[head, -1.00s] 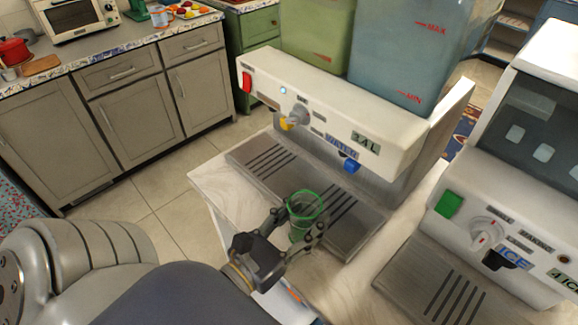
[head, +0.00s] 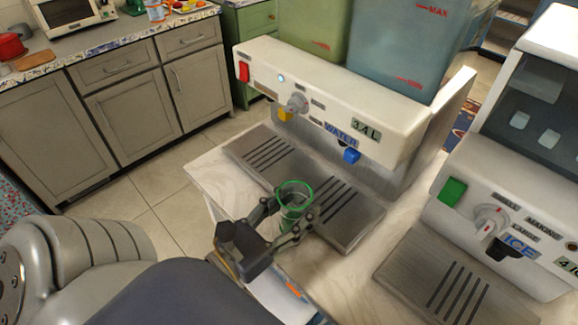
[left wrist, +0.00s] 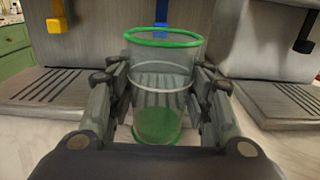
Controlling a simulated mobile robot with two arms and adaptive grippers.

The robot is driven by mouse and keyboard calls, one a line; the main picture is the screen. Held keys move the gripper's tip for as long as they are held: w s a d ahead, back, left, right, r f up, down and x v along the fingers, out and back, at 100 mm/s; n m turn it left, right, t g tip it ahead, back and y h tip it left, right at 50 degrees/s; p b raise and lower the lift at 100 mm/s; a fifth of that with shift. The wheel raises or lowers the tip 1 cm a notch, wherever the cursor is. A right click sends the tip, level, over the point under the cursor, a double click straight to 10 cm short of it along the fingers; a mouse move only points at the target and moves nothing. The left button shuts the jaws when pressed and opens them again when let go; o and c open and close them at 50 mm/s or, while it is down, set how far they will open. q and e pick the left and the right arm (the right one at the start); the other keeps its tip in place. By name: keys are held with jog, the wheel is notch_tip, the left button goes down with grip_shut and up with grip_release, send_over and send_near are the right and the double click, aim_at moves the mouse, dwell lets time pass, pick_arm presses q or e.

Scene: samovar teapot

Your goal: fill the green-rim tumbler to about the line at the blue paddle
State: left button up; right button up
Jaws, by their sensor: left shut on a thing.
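The green-rim tumbler (head: 294,194) is clear with a green rim and base and a pale line around its middle. My left gripper (head: 281,222) is shut on it and holds it upright at the front of the dispenser's drip tray. In the left wrist view the tumbler (left wrist: 160,85) sits between the fingers (left wrist: 160,95), and I see no clear water level in it. The blue paddle (head: 351,156) hangs under the WATER label, behind and to the right of the tumbler. In the left wrist view the blue paddle (left wrist: 161,12) shows behind the rim. My right gripper is out of view.
A yellow paddle (head: 286,115) hangs left of the blue one. The drip tray (head: 345,235) lies below both. An ICE machine (head: 500,215) stands at right. Two tanks (head: 405,50) sit on the dispenser. Counter cabinets (head: 125,112) are at left.

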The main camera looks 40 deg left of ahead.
pick_arm(q)
jog(key=shift+w+d, duration=0.15)
jog(key=shift+w, duration=0.25)
jog(key=w+p, duration=0.1)
jog(key=w, duration=0.2)
jog(key=w+p, duration=0.2)
jog(key=w, duration=0.1)
jog(key=w+d+p, duration=0.1)
jog(key=w, duration=0.2)
jog(key=shift+w+r+p, duration=0.1)
jog(key=shift+w+p, duration=0.15)
jog(key=shift+p, duration=0.15)
jog(key=shift+w+d, duration=0.15)
jog(key=shift+w, duration=0.45)
jog(key=shift+w+p, duration=0.1)
jog(key=shift+p, duration=0.2)
jog(key=shift+w, duration=0.25)
jog(key=shift+w+d+p, duration=0.15)
jog(key=shift+w+p, duration=0.2)
jog(key=shift+w, duration=0.3)
